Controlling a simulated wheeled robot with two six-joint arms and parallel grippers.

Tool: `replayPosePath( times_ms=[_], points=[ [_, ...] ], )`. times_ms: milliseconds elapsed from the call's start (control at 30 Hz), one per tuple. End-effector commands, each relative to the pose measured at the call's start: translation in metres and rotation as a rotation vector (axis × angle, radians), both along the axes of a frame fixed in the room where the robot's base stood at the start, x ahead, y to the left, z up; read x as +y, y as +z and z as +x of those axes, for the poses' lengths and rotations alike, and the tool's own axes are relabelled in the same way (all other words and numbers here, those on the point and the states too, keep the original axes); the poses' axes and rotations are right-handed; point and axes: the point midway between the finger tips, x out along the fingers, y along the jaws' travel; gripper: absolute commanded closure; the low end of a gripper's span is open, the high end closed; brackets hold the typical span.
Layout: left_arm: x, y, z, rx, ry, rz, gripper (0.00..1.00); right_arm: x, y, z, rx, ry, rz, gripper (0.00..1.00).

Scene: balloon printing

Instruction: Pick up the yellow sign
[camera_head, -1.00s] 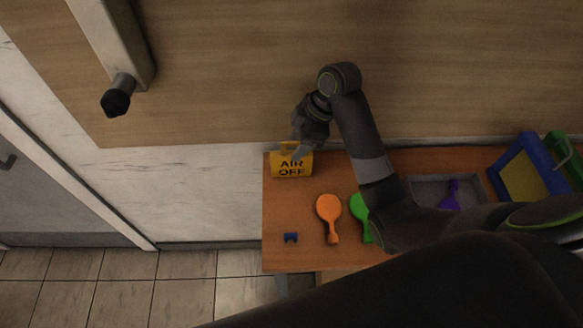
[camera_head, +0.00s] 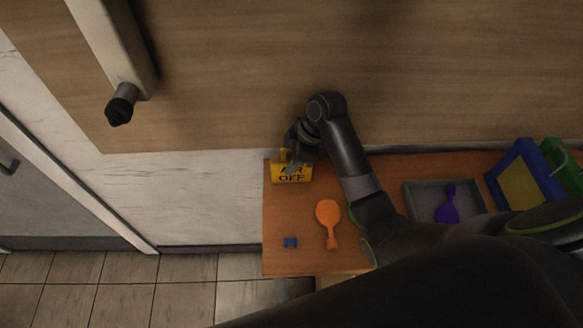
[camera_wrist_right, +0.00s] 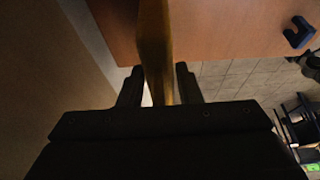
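The yellow sign (camera_head: 292,179) with black lettering "AIR OFF" stands at the far left corner of the orange-brown table (camera_head: 285,215). My right gripper (camera_head: 289,163) comes down over its top from behind and covers part of the lettering. In the right wrist view the sign (camera_wrist_right: 154,40) runs edge-on between the two fingers of my right gripper (camera_wrist_right: 158,85). The fingers are apart, with a narrow gap beside the sign, so the gripper looks open around it. My left gripper is not in view.
A blue frame (camera_head: 501,189) stands at the right. A wall rises behind the table.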

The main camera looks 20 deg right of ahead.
Motion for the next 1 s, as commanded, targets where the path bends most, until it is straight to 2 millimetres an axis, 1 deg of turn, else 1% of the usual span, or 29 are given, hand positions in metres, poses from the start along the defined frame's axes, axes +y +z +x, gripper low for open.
replayPosePath(
  times_ms=[33, 200, 233, 433, 533, 667, 767, 800, 900, 1000],
  points=[
    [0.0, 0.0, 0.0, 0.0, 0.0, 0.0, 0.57, 0.0, 0.0, 0.0, 0.0, 0.0, 0.0, 0.76],
    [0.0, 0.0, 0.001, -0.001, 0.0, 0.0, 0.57, 0.0, 0.0, 0.0, 0.0, 0.0, 0.0, 0.98],
    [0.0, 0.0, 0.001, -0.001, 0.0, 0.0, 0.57, 0.0, 0.0, 0.0, 0.0, 0.0, 0.0, 1.0],
    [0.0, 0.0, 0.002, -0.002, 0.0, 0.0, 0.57, 0.0, 0.001, 0.0, -0.001, 0.0, 0.0, 1.0],
    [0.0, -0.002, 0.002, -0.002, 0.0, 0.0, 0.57, 0.0, 0.007, 0.001, -0.003, 0.001, 0.0, 1.0],
    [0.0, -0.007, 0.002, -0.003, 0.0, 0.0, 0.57, -0.001, 0.026, 0.001, -0.007, 0.002, -0.002, 1.0],
    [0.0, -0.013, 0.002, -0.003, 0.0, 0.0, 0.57, 0.0, 0.05, 0.002, -0.009, 0.002, -0.002, 1.0],
    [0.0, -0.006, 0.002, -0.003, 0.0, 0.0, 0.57, 0.0, 0.064, 0.001, -0.007, 0.003, -0.001, 1.0],
    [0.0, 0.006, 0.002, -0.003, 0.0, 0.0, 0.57, -0.001, 0.086, 0.0, -0.002, 0.0, -0.002, 1.0],
    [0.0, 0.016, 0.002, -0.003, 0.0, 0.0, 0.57, 0.0, 0.094, 0.0, 0.0, 0.0, -0.001, 1.0]
  ],
)
